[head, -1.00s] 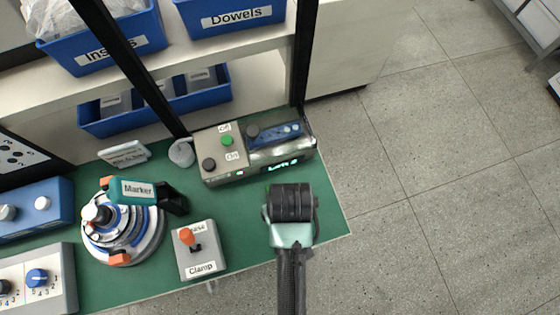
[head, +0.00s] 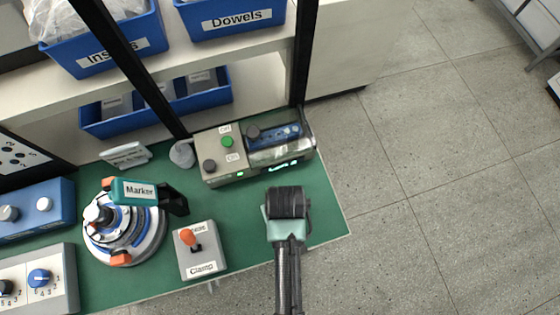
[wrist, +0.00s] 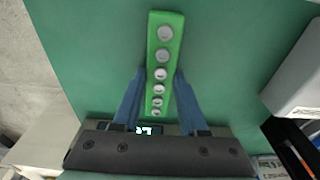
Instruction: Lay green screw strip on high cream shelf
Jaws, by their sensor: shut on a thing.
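The green screw strip (wrist: 164,58) shows in the wrist view, a narrow bright green bar with a row of several silver screw heads. My gripper (wrist: 159,76) is shut on it, with one blue finger on each side. In the head view my gripper (head: 287,203) is over the right end of the green bench top, and the strip is hidden there. The cream shelf (head: 222,48) runs across the upper left of the head view, above the bench, behind dark uprights. It carries blue bins labelled Inserts (head: 110,56) and Dowels (head: 235,20).
A grey control box (head: 222,158) with a lit display stands just behind my gripper. The Clamp box (head: 200,250), a round fixture with a Marker tag (head: 138,190) and a blue knob box (head: 30,212) are to the left. Another blue bin (head: 110,126) sits under the shelf.

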